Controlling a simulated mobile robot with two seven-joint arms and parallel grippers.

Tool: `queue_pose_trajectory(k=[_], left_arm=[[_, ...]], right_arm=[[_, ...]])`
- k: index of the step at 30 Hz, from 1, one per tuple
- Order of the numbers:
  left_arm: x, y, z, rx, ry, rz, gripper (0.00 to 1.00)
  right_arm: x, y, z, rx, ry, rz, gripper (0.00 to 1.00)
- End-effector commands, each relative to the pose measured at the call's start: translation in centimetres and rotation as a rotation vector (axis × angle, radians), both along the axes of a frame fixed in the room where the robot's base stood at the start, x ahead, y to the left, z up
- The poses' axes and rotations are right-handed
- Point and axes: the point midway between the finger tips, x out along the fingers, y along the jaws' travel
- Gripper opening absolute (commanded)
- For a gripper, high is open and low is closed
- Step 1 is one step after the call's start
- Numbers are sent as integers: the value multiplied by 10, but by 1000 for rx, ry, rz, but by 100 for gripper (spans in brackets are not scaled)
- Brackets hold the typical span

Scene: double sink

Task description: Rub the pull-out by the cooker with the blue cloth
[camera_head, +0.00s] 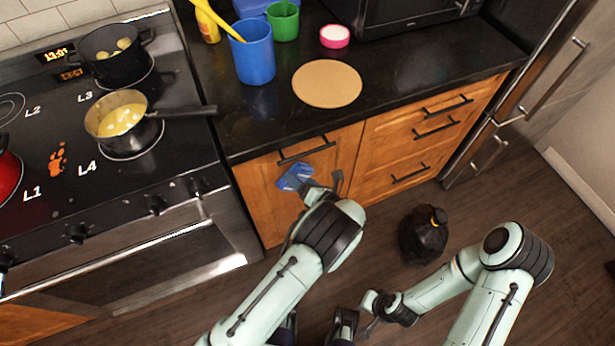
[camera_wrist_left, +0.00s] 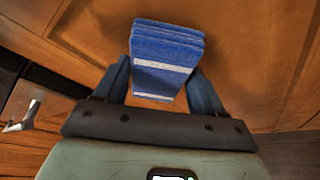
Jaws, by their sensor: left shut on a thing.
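The blue cloth (camera_head: 294,177) is against the upper part of the wooden front of the pull-out (camera_head: 262,205), just right of the cooker (camera_head: 150,215). My left gripper (camera_head: 322,186) is shut on the cloth. In the left wrist view the folded blue cloth with white stripes (camera_wrist_left: 166,58) sits between the two fingers (camera_wrist_left: 165,88), with the wooden front (camera_wrist_left: 255,60) close behind it. Whether the cloth presses on the wood is hard to tell. The pull-out's dark handle (camera_head: 306,150) is just above the cloth. My right gripper (camera_head: 358,322) is low, away from the cabinet; its fingers are unclear.
A pan with a long handle (camera_head: 122,118) and a black pot (camera_head: 112,55) stand on the hob. A blue cup (camera_head: 253,55) and a round board (camera_head: 327,83) are on the counter. A black bag (camera_head: 423,233) lies on the floor near my right arm.

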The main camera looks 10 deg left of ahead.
Motion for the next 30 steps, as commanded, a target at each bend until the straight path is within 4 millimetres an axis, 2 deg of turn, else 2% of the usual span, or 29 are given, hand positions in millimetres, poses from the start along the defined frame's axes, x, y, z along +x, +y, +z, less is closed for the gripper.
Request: queue_pose_trajectory(k=[6, 16, 22, 30], left_arm=[[-9, 14, 2, 1, 0, 1, 36], [-11, 15, 0, -1, -1, 0, 36], [-17, 9, 1, 0, 0, -1, 36], [-39, -6, 1, -1, 1, -3, 36]], right_arm=[[2, 0, 9, 0, -3, 0, 0], [2, 0, 9, 0, -2, 0, 0], [2, 0, 11, 0, -3, 0, 0], [4, 0, 18, 0, -6, 0, 0]])
